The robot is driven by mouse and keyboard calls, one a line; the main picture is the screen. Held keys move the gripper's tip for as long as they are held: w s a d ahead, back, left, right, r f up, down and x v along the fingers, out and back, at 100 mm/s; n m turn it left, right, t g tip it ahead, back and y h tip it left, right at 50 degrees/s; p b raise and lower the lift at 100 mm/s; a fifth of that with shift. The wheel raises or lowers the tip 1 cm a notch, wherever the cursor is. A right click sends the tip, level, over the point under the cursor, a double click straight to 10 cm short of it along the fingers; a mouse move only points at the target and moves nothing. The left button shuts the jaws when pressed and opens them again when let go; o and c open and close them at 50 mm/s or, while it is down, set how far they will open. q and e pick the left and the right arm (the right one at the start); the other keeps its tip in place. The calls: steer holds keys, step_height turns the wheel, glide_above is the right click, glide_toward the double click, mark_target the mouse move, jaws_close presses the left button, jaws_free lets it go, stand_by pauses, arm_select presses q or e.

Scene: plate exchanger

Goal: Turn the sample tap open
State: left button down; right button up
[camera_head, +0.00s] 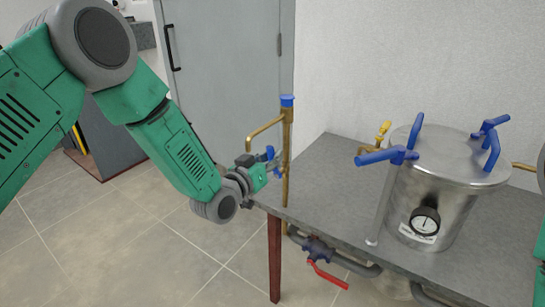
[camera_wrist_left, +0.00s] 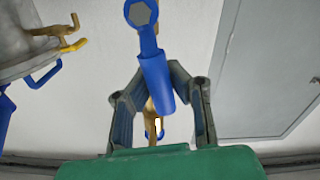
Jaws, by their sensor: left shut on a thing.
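The sample tap is on an upright brass pipe (camera_head: 287,145) with a blue cap, by the table's left end. My left gripper (camera_head: 262,167) is at the pipe, shut on the tap's blue handle (camera_head: 270,152). In the left wrist view the blue handle (camera_wrist_left: 157,82) runs down from a round end with a hex nut, and its lower end is between the two fingers of the gripper (camera_wrist_left: 157,108). Part of the brass pipe shows behind the handle. The right gripper is outside the picture.
A steel vessel (camera_head: 440,185) with blue clamp handles and a gauge (camera_head: 425,221) stands on the grey table (camera_head: 325,190). A red-handled valve (camera_head: 325,275) on dark pipes is below the table edge. A grey cabinet door (camera_head: 225,75) is behind the pipe.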

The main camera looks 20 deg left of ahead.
arm_select(q)
steer(key=shift+s+d+m, duration=0.25)
steer(key=shift+d+m, duration=0.1)
steer(key=shift+m, duration=0.75)
steer(key=shift+d, duration=0.1)
steer(key=c, duration=1.8)
jaws_free()
steer(key=shift+c, duration=0.2)
steer(key=o, duration=0.4)
steer(key=shift+s+r, duration=0.2)
steer(key=shift+s, duration=0.1)
steer(key=shift+s+a+r, duration=0.15)
steer(key=shift+s+a, duration=0.05)
steer(key=shift+w+f, duration=0.2)
steer(key=shift+f, duration=0.1)
steer(key=v, duration=1.2)
steer(key=shift+s+a+r, duration=0.1)
steer(key=shift+r, duration=0.05)
